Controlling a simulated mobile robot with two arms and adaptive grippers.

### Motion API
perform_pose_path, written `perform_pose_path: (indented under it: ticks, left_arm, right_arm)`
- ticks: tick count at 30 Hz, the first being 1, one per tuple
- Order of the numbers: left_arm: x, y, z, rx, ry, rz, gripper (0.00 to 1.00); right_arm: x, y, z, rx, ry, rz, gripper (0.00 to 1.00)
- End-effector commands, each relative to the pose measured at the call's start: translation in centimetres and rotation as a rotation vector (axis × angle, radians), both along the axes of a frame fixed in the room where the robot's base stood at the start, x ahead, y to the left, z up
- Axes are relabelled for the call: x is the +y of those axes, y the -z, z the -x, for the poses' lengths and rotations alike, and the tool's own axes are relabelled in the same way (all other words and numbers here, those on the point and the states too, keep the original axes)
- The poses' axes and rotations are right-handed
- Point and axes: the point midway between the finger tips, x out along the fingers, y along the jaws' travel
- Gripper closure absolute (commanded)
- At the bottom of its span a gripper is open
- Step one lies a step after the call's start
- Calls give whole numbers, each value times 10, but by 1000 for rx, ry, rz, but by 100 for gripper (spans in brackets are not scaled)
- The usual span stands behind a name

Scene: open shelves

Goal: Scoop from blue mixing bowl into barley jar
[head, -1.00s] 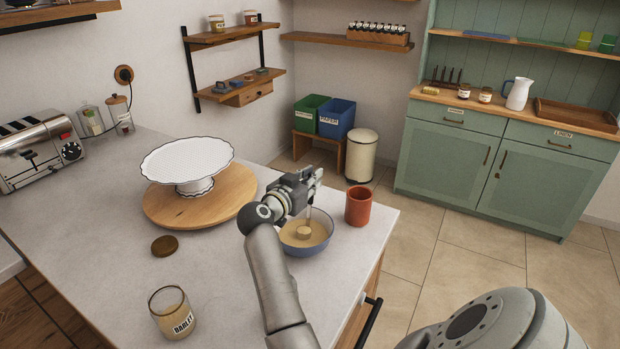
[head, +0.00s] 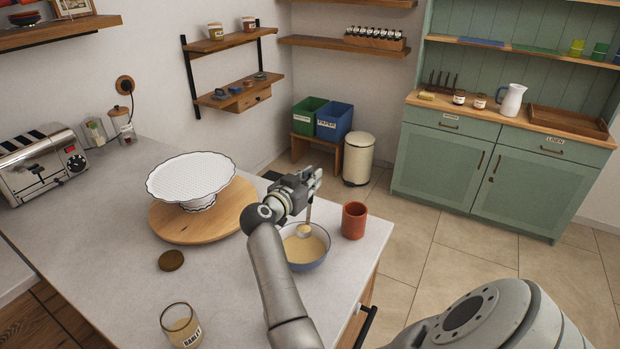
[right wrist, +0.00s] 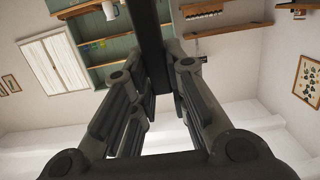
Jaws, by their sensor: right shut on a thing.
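The blue mixing bowl (head: 308,264) stands on the counter near its right edge, with pale tan grain inside. My right gripper (head: 312,182) is above the bowl, shut on the handle of a scoop (head: 304,230). The scoop's head is over the far part of the bowl and looks filled with pale material; whether it still touches the grain is unclear. In the right wrist view a dark handle (right wrist: 152,45) runs between the fingers. The barley jar (head: 180,328) is a lidless glass jar at the front left, partly filled with tan grain. My left gripper is not in view.
A red-brown cup (head: 354,220) stands close right of the bowl. A white cake stand (head: 190,177) on a round wooden board (head: 180,228) is behind left. A brown lid (head: 171,260) lies on the counter. The counter between the jar and bowl is mostly clear.

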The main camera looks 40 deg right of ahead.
Motion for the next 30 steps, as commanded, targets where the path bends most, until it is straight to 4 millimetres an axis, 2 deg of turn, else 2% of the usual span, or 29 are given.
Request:
perform_pose_path:
  ticks: [10,17,30]
  left_arm:
    - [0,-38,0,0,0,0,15]
    - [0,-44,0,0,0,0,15]
    - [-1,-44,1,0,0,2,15]
  right_arm:
    - [0,-29,0,2,-1,1,100]
    - [1,-47,-1,-1,-1,0,100]
    - [2,-49,0,-2,-5,3,100]
